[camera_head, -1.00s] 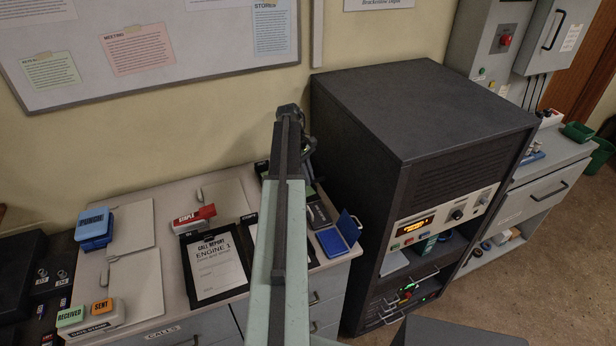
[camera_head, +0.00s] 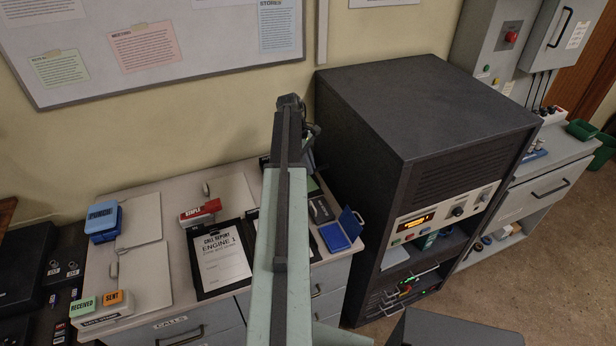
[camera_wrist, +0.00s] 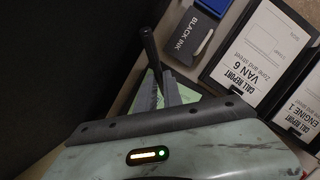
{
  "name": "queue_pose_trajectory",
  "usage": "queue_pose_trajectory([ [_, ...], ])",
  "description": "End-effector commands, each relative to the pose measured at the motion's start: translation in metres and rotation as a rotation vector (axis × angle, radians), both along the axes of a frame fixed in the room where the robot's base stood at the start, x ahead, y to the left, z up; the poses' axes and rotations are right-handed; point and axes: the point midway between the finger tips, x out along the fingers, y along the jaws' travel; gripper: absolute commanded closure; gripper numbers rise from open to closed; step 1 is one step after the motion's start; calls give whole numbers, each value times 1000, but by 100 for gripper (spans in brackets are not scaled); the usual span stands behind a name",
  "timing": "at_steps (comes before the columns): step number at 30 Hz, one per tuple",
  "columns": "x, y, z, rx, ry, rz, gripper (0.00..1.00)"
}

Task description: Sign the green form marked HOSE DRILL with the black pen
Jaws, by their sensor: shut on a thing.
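In the wrist view, my gripper (camera_wrist: 161,78) is shut on a black pen (camera_wrist: 148,45), whose dark shaft sticks up past the fingers. A green sheet (camera_wrist: 186,93) lies below and around the fingers, largely hidden by them and my gripper body. No HOSE DRILL lettering can be read on it. Whether the pen's tip touches the sheet cannot be told. In the head view, my arm covers most of that spot, and only a bit of green (camera_head: 313,184) shows beside it, near the tall dark cabinet.
A BLACK INK box (camera_wrist: 195,32) and a VAN 6 clipboard (camera_wrist: 258,55) lie close by. The ENGINE 1 clipboard (camera_head: 222,264), red stapler (camera_head: 200,212) and open blue pad (camera_head: 336,238) share the desk. The dark cabinet (camera_head: 425,110) stands tall right beside my arm.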

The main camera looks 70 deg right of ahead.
Motion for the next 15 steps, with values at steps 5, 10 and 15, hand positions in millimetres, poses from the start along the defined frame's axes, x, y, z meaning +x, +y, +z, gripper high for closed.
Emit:
queue_pose_trajectory([
  [5, 13, 10, -3, -1, 6, 286, 100],
  [10, 16, 9, -3, 0, 11, 355, 100],
  [15, 16, 8, -9, 0, 11, 352, 100],
])
